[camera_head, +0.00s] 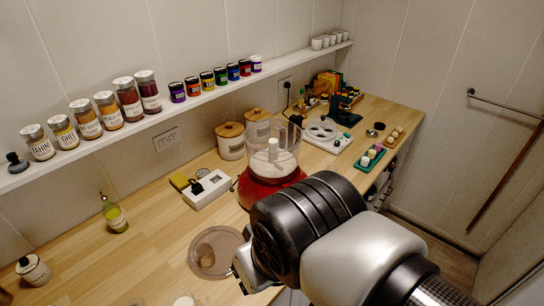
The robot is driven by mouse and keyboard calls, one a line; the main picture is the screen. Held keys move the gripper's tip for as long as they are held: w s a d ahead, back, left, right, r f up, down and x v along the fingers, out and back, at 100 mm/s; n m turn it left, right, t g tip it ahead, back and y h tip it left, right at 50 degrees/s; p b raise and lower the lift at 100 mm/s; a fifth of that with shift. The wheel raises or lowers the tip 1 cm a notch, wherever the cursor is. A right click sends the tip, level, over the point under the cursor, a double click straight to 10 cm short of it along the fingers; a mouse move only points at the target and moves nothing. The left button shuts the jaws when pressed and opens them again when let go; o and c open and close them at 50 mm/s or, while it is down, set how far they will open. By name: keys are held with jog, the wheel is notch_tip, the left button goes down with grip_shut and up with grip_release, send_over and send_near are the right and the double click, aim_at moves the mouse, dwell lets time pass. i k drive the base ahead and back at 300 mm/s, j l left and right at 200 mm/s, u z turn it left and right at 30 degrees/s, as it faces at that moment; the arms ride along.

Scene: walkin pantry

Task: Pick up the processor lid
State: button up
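A round, see-through disc, which looks like the processor lid (230,240), lies flat on the wooden counter at the lower middle. A brownish round shape shows in its middle; I cannot tell if it is part of the lid. The food processor stands behind it, with a red base (258,190) and a clear, open-topped bowl (287,147). My gripper (243,280) is just right of the lid and mostly hidden behind my dark wrist. I cannot see both fingertips, or whether they touch the lid.
An oil bottle (114,214) and a small white jar (33,270) stand to the left. Bare counter (140,265) lies left of the lid. A jar-lined shelf (100,145) runs along the wall.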

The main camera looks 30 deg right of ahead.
aim_at(219, 243)
jog(key=l+u, duration=0.2)
jog(key=u, duration=0.2)
jog(key=i+l+u, duration=0.1)
jog(key=l+u, duration=0.15)
jog(key=u, duration=0.2)
jog(key=l+u, duration=0.2)
jog(key=u, duration=0.2)
jog(key=l+u, duration=0.2)
jog(key=u, duration=0.25)
jog(key=i+j+z, duration=0.15)
jog(key=j, duration=0.15)
jog(key=k, duration=0.05)
